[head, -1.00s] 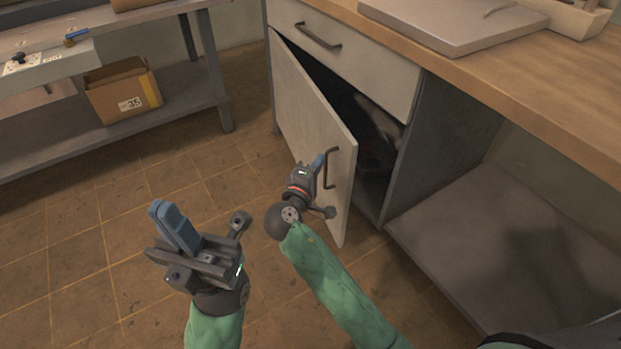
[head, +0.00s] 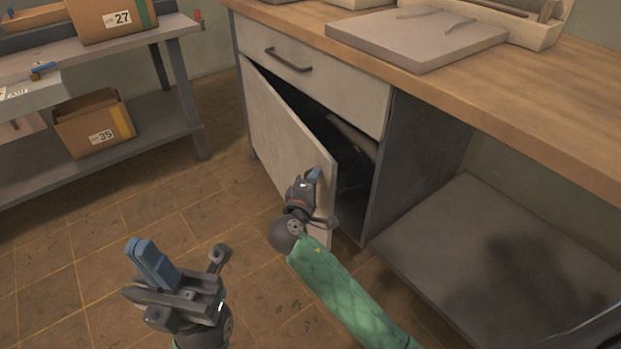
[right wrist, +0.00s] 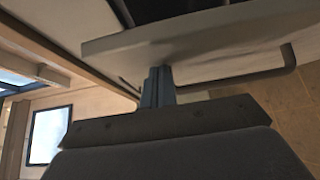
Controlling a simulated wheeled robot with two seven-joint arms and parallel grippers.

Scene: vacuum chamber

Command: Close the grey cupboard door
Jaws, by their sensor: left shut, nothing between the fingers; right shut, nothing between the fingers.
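The grey cupboard door (head: 284,142) hangs partly open under the drawer in the head view, with a dark gap between its free edge and the cupboard (head: 374,185). My right gripper (head: 314,175) is shut and empty at the door's outer face near the free edge, where it hides the door handle. In the right wrist view the shut fingers (right wrist: 158,78) reach the door's edge region (right wrist: 180,42), and the dark handle (right wrist: 270,72) shows to the right. I cannot tell whether they touch the door. My left gripper (head: 140,248) is shut and empty above the floor, away from the door.
A wooden worktop (head: 440,85) with a grey slab (head: 415,38) lies above the cupboard. An open bay with a low shelf (head: 480,250) is to the right. A metal bench (head: 150,120) with cardboard boxes (head: 95,122) stands at left. The tiled floor between is clear.

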